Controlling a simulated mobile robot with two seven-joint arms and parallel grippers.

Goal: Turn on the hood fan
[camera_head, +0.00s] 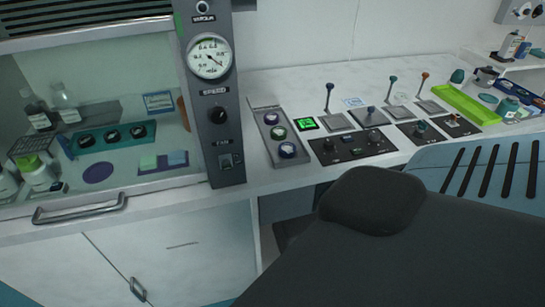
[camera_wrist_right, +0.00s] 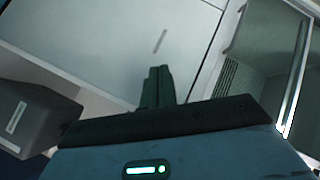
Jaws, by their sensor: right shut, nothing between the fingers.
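The hood's grey control column (camera_head: 212,120) stands left of centre in the head view. It carries a round gauge (camera_head: 209,57), a black knob (camera_head: 218,115) under the label SPEED, and a small switch (camera_head: 226,161) under a label that appears to read FAN. The switch's position is too small to tell. My right gripper (camera_wrist_right: 158,72) shows in the right wrist view with its dark fingers together and empty, in front of a pale cabinet surface. The switch is not recognisable in that view. My left gripper is in neither view.
The hood interior (camera_head: 110,175) holds bottles and a teal block. A metal handle (camera_head: 80,208) runs along its front edge. Right of the column, the white bench (camera_head: 290,85) bears control boxes, small levers and a green tray (camera_head: 467,103). My dark arm covers the lower right.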

